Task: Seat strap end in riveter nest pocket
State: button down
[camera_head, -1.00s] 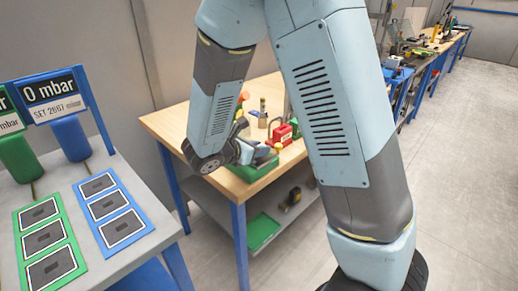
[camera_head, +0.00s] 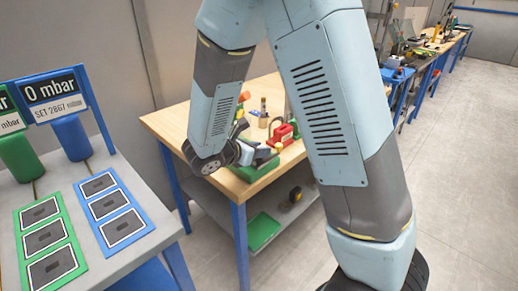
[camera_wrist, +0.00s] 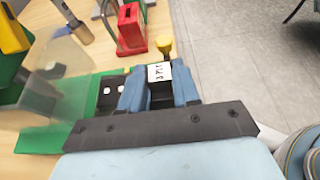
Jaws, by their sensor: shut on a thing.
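My gripper (camera_wrist: 158,91) is at the workbench, its two blue fingers shut on a dark piece with a white marked label (camera_wrist: 160,73). I cannot tell whether this piece is the strap end. A yellow knob (camera_wrist: 163,47) stands just beyond the fingertips. A red block with a dark slot (camera_wrist: 130,27) stands beyond the gripper, slightly left; it also shows in the head view (camera_head: 282,134). I cannot tell which part is the riveter nest pocket. In the head view my arm and wrist hide much of the gripper.
A green tray (camera_wrist: 60,137) lies left of the gripper on the wooden bench (camera_head: 165,122), with a clear piece above it. A grey cylinder (camera_wrist: 74,22) and a yellow-and-green tool (camera_wrist: 14,45) stand at the upper left. Open floor (camera_wrist: 235,50) lies right of the bench.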

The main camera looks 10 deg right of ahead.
jog(key=shift+f, duration=0.9)
jog(key=c, duration=0.7)
grip_release()
jog(key=shift+c, duration=0.2)
jog(key=v, duration=1.3)
jog(key=shift+a+r, duration=0.2)
jog(key=shift+a, duration=0.1)
jog(key=shift+s, duration=0.15)
